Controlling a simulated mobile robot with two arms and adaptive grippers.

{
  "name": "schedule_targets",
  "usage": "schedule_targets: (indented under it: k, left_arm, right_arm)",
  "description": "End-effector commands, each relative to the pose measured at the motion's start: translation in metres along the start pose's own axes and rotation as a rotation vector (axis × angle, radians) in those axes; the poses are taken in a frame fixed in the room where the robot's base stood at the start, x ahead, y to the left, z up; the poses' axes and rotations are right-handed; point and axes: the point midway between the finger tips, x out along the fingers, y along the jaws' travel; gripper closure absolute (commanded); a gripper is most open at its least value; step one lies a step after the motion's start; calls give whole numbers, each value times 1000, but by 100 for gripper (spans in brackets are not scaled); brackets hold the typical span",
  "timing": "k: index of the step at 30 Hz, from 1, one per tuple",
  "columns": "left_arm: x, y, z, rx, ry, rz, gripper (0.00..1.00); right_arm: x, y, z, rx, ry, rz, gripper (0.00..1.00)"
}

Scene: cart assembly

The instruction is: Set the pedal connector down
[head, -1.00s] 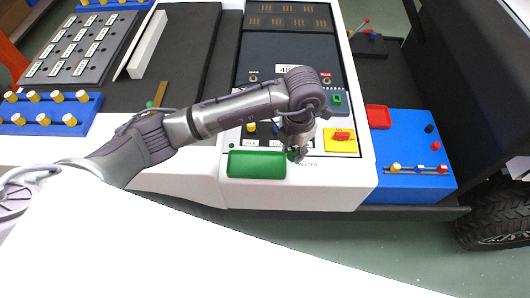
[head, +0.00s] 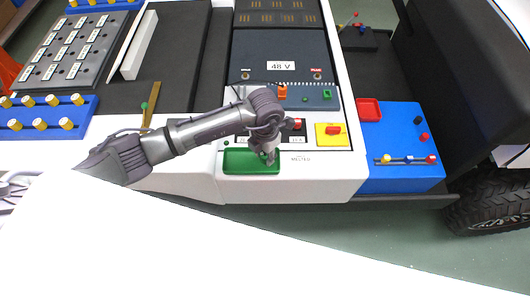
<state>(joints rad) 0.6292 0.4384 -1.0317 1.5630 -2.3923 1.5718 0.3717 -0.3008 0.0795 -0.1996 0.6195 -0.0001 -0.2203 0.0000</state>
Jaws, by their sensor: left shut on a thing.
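My left gripper (head: 269,159) points down over the right part of the green tray (head: 240,168) on the white front ledge. It is shut on the pedal connector, which is too small and too covered by the fingers to make out. I cannot tell whether the connector touches the tray floor. The visible left part of the tray looks empty. My right gripper is not in view.
Behind the tray are an orange connector (head: 282,92), a green connector (head: 327,95) and a yellow block with a red switch (head: 333,130). A blue box (head: 400,145) stands at the right. Small lettering marks the ledge beside the tray.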

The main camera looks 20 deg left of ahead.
Motion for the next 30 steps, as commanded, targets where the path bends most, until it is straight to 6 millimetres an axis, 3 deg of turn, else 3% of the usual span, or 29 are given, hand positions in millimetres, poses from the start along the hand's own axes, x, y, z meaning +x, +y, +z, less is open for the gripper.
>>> schedule_targets:
  k: [2,3,8,20,30]
  left_arm:
    - [4,0,0,0,0,0,100]
    - [4,0,0,0,0,1,67]
    - [2,0,0,-1,0,0,44]
    - [-6,0,1,0,-1,1,44]
    - [-74,1,2,0,-5,2,44]
  right_arm:
    - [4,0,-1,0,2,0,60]
    - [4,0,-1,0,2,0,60]
    - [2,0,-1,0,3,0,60]
    - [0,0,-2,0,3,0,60]
    - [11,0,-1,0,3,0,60]
